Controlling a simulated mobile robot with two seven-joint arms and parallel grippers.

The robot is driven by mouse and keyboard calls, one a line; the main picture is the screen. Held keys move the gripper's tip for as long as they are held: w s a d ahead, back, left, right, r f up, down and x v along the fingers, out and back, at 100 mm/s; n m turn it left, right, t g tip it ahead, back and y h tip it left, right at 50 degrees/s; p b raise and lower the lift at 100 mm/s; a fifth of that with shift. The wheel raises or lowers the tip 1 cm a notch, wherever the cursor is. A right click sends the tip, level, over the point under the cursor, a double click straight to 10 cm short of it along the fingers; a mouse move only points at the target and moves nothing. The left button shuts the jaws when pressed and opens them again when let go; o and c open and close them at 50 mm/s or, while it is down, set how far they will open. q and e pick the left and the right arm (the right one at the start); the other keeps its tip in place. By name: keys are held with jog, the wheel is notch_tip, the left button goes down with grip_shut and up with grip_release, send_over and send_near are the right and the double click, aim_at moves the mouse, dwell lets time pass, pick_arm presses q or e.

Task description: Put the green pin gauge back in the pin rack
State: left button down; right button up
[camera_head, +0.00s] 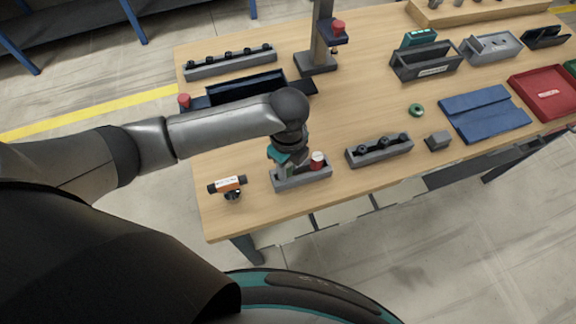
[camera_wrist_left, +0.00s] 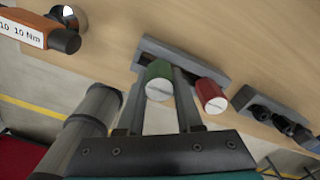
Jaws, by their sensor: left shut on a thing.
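The pin rack (camera_head: 303,180) is a grey block near the table's front left edge. A red pin gauge (camera_head: 317,160) stands in its right part. My left gripper (camera_head: 286,170) is pointed down over the rack's left part. In the left wrist view the gripper is shut on the green pin gauge (camera_wrist_left: 159,80), whose round pale end faces the camera. The rack (camera_wrist_left: 186,57) lies just beyond it, with the red pin gauge (camera_wrist_left: 211,94) beside it. The green gauge's lower end is hidden, so I cannot tell how far it is in the rack. My right gripper is not in view.
An orange-labelled tool (camera_head: 228,185) lies left of the rack. A grey holder with dark pieces (camera_head: 379,150) and a small grey block (camera_head: 438,141) are to the right. A dark blue tray (camera_head: 246,87) is behind my forearm. Bare wood lies between them.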

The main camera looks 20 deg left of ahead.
pick_arm(q)
jog(key=shift+f, duration=0.15)
jog(key=shift+f, duration=0.5)
jog(key=c, duration=0.6)
grip_release()
notch_tip(320, 180, up, 13)
jog(key=shift+r+p, duration=0.1)
jog(key=shift+p, duration=0.65)
